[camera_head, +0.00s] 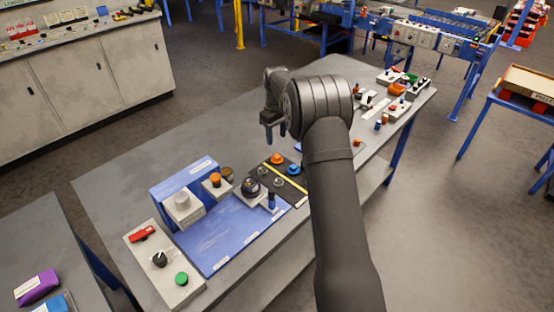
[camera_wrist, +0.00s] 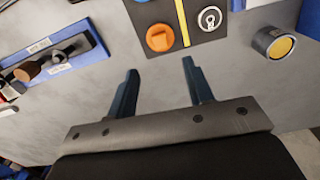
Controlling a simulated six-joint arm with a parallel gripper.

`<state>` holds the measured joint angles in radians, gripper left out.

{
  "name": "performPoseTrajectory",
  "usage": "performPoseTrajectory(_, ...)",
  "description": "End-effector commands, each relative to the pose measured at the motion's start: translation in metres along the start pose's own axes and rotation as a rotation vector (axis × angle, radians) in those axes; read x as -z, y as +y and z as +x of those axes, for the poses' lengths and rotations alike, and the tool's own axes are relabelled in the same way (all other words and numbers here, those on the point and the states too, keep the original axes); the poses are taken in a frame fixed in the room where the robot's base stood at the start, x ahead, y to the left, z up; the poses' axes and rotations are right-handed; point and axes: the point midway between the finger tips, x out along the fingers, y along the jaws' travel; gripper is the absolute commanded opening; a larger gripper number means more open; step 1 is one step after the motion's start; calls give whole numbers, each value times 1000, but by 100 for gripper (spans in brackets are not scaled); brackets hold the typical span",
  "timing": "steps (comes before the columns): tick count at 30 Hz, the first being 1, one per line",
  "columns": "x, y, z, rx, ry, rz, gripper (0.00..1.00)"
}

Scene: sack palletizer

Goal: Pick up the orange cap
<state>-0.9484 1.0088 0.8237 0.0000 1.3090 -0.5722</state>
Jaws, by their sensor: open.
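An orange cap (camera_head: 277,158) sits at the far corner of a black board (camera_head: 292,188) with a yellow stripe. In the wrist view an orange cap (camera_wrist: 160,38) lies on the black board (camera_wrist: 197,36), beyond my fingertips and slightly left of midway between them. My gripper (camera_head: 276,133) hangs above the bench behind the board, fingers pointing down. In the wrist view my gripper (camera_wrist: 160,65) has its two blue fingers wide apart, with only bare grey bench between them. It is open and empty. Another orange knob (camera_head: 215,178) sits on a pale block beside the blue panel.
A blue cap (camera_head: 294,169) and grey knobs share the board. A dark cylinder with a yellow top (camera_wrist: 272,42) stands right of my fingers; a blue tray (camera_wrist: 60,62) is at left. The blue panel (camera_head: 215,238) holds several parts. Bare bench (camera_head: 180,150) lies behind it.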

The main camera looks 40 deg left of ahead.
Motion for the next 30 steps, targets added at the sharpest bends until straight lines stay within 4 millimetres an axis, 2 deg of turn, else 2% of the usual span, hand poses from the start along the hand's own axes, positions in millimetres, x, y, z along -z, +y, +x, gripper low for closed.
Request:
performPoseTrajectory(3, 0, 0, 20, 1, -2, 1, 47)
performPoseTrajectory(13, -2, -1, 41, 1, -2, 1, 47)
performPoseTrajectory(21, -5, -2, 80, 1, -2, 1, 47)
performPoseTrajectory(29, -5, -2, 84, 0, 0, 1, 47)
performPoseTrajectory(30, -5, -2, 84, 0, 0, 1, 39)
